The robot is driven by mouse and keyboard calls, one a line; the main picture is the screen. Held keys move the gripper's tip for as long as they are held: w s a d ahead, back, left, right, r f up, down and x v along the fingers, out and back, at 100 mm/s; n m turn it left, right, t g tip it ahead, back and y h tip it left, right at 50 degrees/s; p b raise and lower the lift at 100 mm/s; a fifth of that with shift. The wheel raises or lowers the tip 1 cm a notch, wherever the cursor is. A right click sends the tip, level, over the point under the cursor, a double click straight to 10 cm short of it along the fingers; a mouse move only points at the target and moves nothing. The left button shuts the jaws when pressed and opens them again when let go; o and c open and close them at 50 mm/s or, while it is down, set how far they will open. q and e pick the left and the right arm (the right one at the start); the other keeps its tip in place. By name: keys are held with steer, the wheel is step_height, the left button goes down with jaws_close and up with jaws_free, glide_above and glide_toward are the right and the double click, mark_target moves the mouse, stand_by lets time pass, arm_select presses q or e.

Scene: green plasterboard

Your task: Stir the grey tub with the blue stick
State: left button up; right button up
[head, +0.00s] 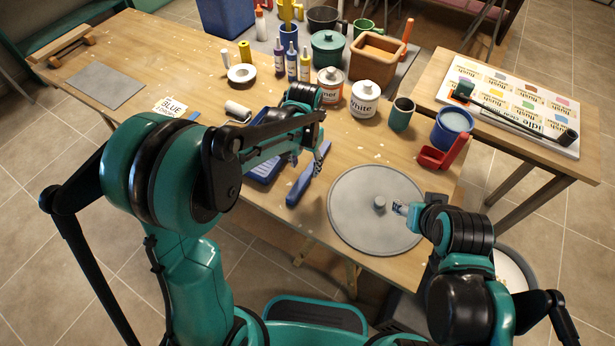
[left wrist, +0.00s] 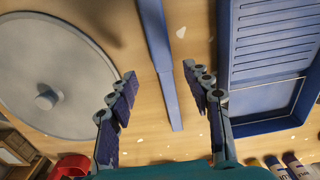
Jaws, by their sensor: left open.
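The blue stick (head: 303,184) lies flat on the table between the blue tray (head: 262,170) and a grey round lid-like disc with a knob (head: 350,215). In the left wrist view the stick (left wrist: 158,50) runs between my open left fingers (left wrist: 160,78), which hold nothing. My left gripper (head: 308,156) is over the stick in the head view. A round grey tub with pale contents (head: 513,268) shows at the lower right, partly hidden by my right arm. My right gripper (head: 399,208) is at the disc's right side; its finger opening is unclear.
Paint tins (head: 365,98), bottles and pots stand at the back of the table. A blue-rimmed pail (head: 452,125) and a red object (head: 443,155) are at the right edge. A side table (head: 435,75) holds a colour chart (head: 515,110).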

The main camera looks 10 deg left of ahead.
mark_target(305, 176)
arm_select(q)
steer(key=f, duration=0.2)
steer(key=f+b, duration=0.1)
steer(key=f, duration=0.1)
steer(key=f+b, duration=0.1)
steer(key=f, duration=0.1)
steer(key=shift+w+a+f, duration=0.1)
steer(key=shift+w+f, duration=0.15)
steer(key=shift+f, duration=0.05)
steer(key=shift+r, duration=0.1)
steer(key=shift+c, duration=0.9)
jaws_close()
